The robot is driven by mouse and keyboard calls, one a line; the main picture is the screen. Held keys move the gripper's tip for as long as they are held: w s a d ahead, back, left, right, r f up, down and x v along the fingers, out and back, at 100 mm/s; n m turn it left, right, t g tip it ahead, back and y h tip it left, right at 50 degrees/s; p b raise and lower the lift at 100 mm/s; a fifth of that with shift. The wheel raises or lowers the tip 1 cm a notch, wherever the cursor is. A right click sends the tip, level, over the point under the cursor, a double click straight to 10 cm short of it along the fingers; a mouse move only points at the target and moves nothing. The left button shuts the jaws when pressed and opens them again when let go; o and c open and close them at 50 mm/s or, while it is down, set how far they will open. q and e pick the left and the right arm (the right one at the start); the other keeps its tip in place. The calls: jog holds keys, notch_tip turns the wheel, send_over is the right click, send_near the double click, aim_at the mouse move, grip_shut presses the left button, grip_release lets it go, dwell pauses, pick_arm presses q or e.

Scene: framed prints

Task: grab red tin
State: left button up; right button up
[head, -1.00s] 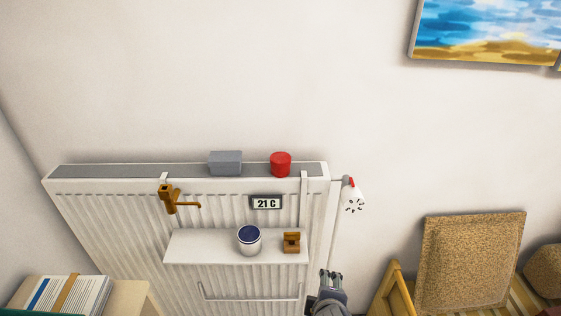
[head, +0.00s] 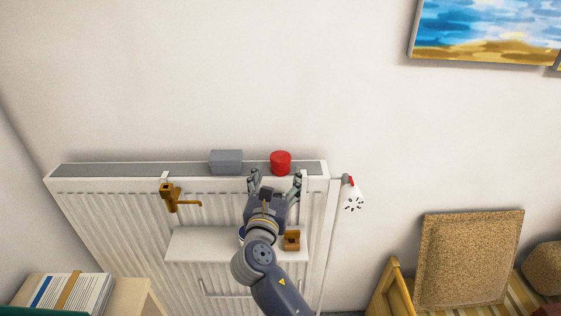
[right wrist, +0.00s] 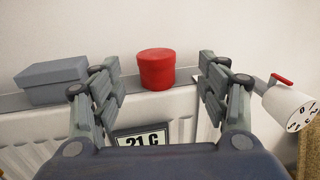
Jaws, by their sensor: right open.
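The red tin (head: 281,162) is a small red cylinder standing upright on the grey top of the radiator (head: 100,171). My right gripper (head: 276,174) is open and empty in front of the tin, its fingers pointing toward it. In the right wrist view the tin (right wrist: 157,69) appears between the two spread fingers (right wrist: 160,80), a little beyond their tips, with no visible contact. My left gripper is not in view.
A grey box (head: 226,162) sits left of the tin on the radiator top. A white valve knob (head: 354,197) is at the radiator's right end. Below are a brass-coloured hook (head: 170,199), a shelf (head: 200,245) and a small wooden item (head: 292,241).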

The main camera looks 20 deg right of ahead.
aim_at(279, 164)
jog(key=shift+x, duration=0.95)
jog(key=shift+w+d+r+p, duration=0.1)
jog(key=shift+w+d+p, duration=0.05)
jog(key=shift+w+p, duration=0.35)
jog(key=x, duration=0.3)
jog(key=shift+w+p, duration=0.2)
jog(key=shift+p, duration=0.2)
jog(key=shift+w+d, duration=0.1)
jog(key=shift+w, duration=0.3)
jog(key=shift+s, duration=0.1)
jog(key=c, duration=1.2)
